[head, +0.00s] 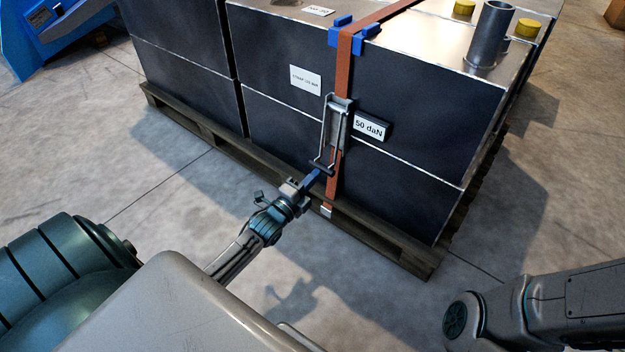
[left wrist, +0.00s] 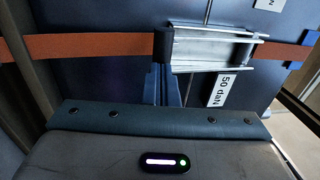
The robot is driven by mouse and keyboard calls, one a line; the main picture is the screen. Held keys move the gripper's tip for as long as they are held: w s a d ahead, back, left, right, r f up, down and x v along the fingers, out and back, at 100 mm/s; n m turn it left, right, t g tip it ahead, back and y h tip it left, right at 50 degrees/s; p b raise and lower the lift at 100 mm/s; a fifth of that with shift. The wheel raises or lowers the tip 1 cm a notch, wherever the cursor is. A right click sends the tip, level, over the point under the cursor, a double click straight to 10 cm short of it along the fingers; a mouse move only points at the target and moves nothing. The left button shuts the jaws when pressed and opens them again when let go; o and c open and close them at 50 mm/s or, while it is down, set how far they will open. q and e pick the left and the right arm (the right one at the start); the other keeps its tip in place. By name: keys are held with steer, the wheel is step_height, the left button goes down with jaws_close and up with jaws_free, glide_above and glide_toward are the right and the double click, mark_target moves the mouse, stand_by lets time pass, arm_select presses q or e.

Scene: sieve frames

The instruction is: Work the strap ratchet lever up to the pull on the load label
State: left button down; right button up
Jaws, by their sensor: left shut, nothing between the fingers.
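The ratchet (head: 338,122) sits on an orange strap (head: 344,70) running down the front of the dark crates. Its metal lever hangs down along the strap, ending in a dark handle bar (head: 320,167). The load label (head: 370,128), reading "50 daN", is right of the ratchet. My left gripper (head: 315,178) is shut and empty, its blue fingertips at the lever's handle bar; contact is unclear. The left wrist view shows the fingers (left wrist: 168,92) just below the dark bar (left wrist: 163,46), with the ratchet (left wrist: 212,48) and load label (left wrist: 221,90) beyond. My right gripper is out of view.
The crates stand on a wooden pallet (head: 205,128). A white strap label (head: 305,80) is left of the ratchet. Blue edge protectors (head: 350,36) hold the strap at the top edge. A blue machine (head: 50,35) stands far left. Concrete floor (head: 150,190) before the pallet is clear.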

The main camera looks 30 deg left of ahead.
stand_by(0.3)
arm_select(q)
steer(key=w+t, duration=0.1)
steer(key=w+f+b, duration=0.1)
steer(key=shift+w+t, duration=0.3)
steer(key=shift+t, duration=0.1)
